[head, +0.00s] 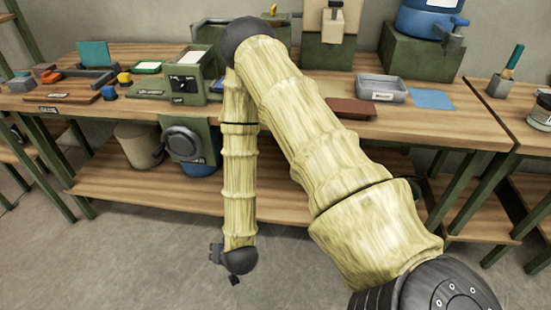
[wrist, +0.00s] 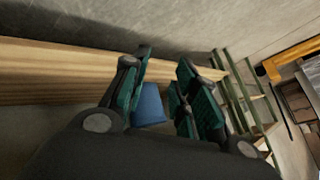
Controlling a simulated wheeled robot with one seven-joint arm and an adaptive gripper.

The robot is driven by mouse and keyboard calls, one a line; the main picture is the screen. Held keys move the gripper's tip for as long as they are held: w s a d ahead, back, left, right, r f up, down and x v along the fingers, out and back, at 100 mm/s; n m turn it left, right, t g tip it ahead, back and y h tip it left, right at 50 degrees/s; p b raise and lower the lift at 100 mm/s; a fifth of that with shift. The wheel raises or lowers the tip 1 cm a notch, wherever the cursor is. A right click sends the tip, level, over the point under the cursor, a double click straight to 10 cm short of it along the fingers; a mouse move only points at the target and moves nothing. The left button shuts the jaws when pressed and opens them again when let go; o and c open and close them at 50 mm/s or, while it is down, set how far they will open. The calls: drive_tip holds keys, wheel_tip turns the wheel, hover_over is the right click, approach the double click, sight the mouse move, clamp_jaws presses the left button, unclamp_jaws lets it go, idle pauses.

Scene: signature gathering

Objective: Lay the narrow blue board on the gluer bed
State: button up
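A flat light-blue board (head: 432,99) lies on the bench at the right, beside a grey tray. A teal board (head: 95,54) stands upright at the back left; I cannot tell for sure which one is the narrow blue board. The gluer bed is not clearly identifiable; a green machine with a dial (head: 186,84) stands mid-bench. My gripper (head: 225,268) hangs low in front of the bench, well away from both boards. In the wrist view its green fingers (wrist: 166,62) are apart. A blue shape (wrist: 150,104) shows behind them, and I cannot tell what it is.
The grey tray (head: 382,88) and a brown plate (head: 351,107) lie on the right half of the bench. A beige bucket (head: 138,146) and a green hand-wheel unit (head: 187,140) are under the bench top. The floor (head: 140,255) in front is clear.

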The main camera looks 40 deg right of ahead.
drive_tip(key=s+d+f+n+g, duration=0.1)
drive_tip(key=s+f+n+g, duration=0.2)
drive_tip(key=s, duration=0.9)
drive_tip(key=s+d+f+n+g, duration=0.1)
drive_tip(key=s+f+n+g, duration=0.3)
drive_tip(key=s, duration=0.8)
drive_tip(key=shift+s+f+g, duration=0.25)
drive_tip(key=shift+s+g, duration=0.1)
drive_tip(key=shift+g, duration=0.05)
wheel_tip(320, 180, up, 6)
drive_tip(key=p, duration=0.6)
